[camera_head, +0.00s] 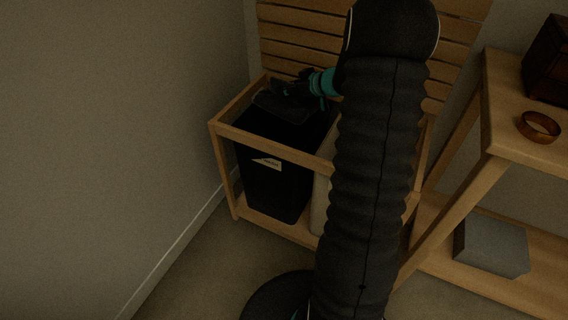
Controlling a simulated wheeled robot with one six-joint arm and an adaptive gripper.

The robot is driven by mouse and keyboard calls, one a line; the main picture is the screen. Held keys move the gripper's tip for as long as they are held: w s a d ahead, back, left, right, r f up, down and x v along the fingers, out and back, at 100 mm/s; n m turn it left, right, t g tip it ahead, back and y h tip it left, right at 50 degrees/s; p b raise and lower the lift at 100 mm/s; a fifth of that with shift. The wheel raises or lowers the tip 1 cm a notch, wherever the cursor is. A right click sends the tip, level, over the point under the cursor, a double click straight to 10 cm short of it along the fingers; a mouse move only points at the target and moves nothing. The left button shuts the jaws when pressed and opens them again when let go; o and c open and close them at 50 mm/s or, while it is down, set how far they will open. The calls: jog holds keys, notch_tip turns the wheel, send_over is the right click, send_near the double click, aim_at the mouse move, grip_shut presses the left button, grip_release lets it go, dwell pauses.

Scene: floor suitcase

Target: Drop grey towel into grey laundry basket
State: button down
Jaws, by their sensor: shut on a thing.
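A dark laundry basket (271,183) with a pale label on its front stands in a wooden frame; it looks dark grey to black in the dim light. My gripper (283,95) is over the basket's open top, at its rear part. It is shut on a dark, folded cloth, the grey towel (275,107), which hangs at or just above the rim. I cannot tell whether the towel touches the rim. The jaws are small and dark, and my arm hides the frame's right side.
A second, pale basket (321,200) stands right of the dark one, mostly hidden by my arm. The frame's wooden rail (270,146) runs across the front.

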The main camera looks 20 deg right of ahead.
aim_at(290, 100)
jog(key=f, duration=0.2)
jog(key=f+b, duration=0.1)
jog(key=shift+w+a+f, duration=0.1)
jog(key=shift+a+f, duration=0.15)
jog(key=shift+a, duration=0.05)
jog(key=shift+f+b, duration=0.45)
jog(key=shift+b, duration=0.1)
jog(key=c, duration=0.7)
grip_release()
jog(key=shift+d, duration=0.1)
jog(key=v, duration=1.2)
